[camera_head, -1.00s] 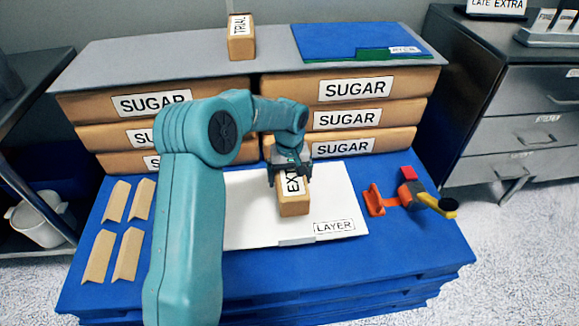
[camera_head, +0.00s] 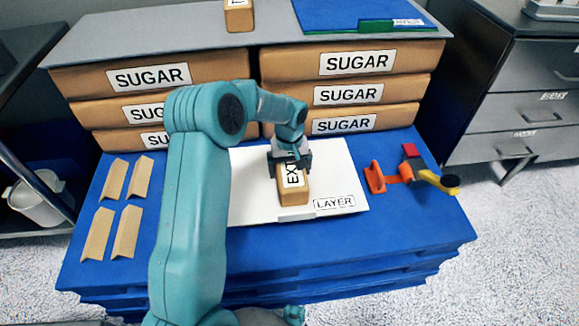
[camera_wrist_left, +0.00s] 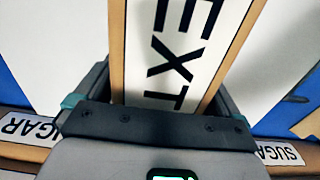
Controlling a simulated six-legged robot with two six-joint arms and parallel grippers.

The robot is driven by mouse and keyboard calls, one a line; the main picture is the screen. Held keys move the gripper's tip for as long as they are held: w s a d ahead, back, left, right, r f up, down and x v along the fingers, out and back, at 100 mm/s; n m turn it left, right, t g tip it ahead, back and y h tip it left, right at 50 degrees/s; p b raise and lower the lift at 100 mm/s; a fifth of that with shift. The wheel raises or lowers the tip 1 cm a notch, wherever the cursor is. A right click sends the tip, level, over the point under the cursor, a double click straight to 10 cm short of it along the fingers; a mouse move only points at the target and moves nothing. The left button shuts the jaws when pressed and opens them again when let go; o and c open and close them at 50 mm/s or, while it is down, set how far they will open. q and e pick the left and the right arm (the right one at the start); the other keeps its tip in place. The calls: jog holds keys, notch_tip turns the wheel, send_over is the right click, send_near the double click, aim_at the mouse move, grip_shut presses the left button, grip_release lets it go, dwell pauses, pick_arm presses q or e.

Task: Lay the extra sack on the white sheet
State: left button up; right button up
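The extra sack (camera_head: 293,192) is a small tan block with a white label reading "EXT…" on top. My left gripper (camera_head: 290,162) is shut on its far end, with a finger along each side. The left wrist view shows the sack's label (camera_wrist_left: 178,50) between the fingers (camera_wrist_left: 160,100).
The sheet lies on a blue pallet (camera_head: 400,235). Stacked sugar sacks (camera_head: 345,95) stand behind it. Several tan corner pieces (camera_head: 125,232) lie at left, and an orange, yellow-handled tool (camera_head: 405,175) lies at right. The sheet's left part is partly behind my arm.

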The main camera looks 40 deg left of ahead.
pick_arm(q)
jog(key=shift+r, duration=0.6)
notch_tip(320, 180, up, 11)
jog(key=p, duration=0.3)
jog(key=shift+r, duration=0.1)
